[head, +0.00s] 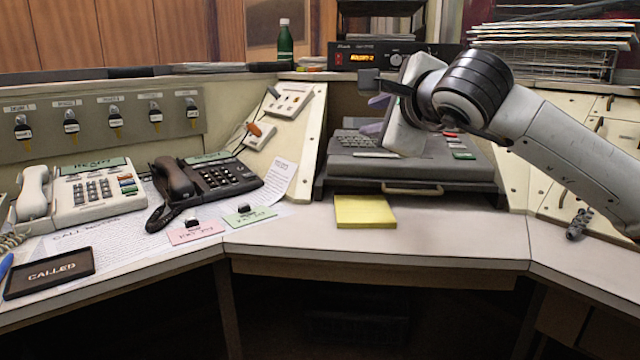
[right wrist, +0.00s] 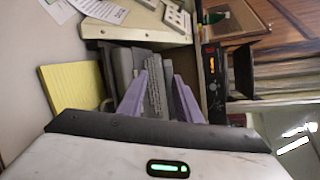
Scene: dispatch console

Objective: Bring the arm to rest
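My right arm reaches in from the right in the head view, raised over the grey keyboard unit (head: 410,175) in the middle of the console. My right gripper (head: 372,115) points left, its purple fingers partly hidden behind the pale wrist housing. In the right wrist view my right gripper (right wrist: 156,88) has its two purple fingers apart, with the keyboard seen between them and nothing held. My left gripper is not in view.
A yellow notepad (head: 364,211) lies before the keyboard unit. A cream phone (head: 90,195) and a dark phone (head: 215,178) stand at left. A green bottle (head: 285,42) and a black radio unit (head: 385,55) are behind. The right front desktop (head: 470,235) is clear.

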